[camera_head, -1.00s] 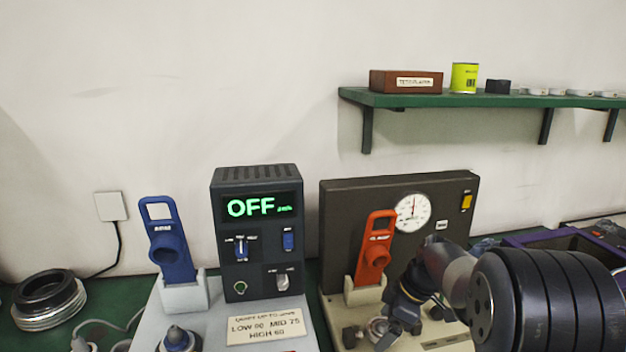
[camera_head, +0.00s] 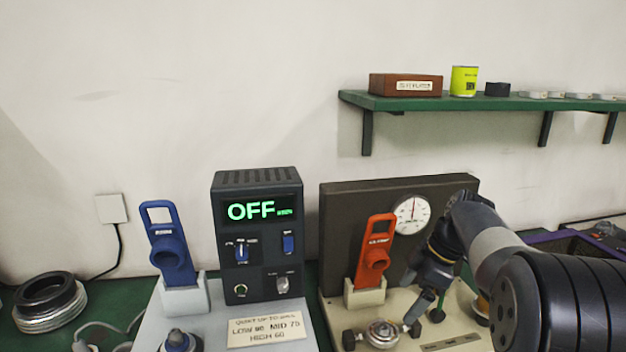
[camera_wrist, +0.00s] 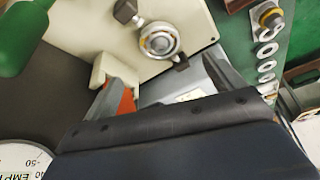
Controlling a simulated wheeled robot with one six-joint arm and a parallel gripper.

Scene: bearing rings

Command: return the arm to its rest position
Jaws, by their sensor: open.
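My arm reaches in from the right in the head view, over the beige fixture base (camera_head: 470,325). My gripper (camera_head: 424,314) points down in front of the dark gauge panel (camera_head: 345,215), beside a round metal fitting (camera_head: 382,334). In the wrist view my gripper (camera_wrist: 165,88) has its two grey fingers apart with nothing between them. The round fitting (camera_wrist: 158,42) lies beyond the fingertips. An orange handled tool (camera_head: 375,260) stands in its holder left of my gripper; part of it shows behind a finger in the wrist view.
A control box reading OFF (camera_head: 256,235) and a blue handled tool (camera_head: 172,250) stand to the left. A green shelf (camera_head: 450,102) with a wooden box and a yellow can hangs above. A purple-edged bin is behind my arm.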

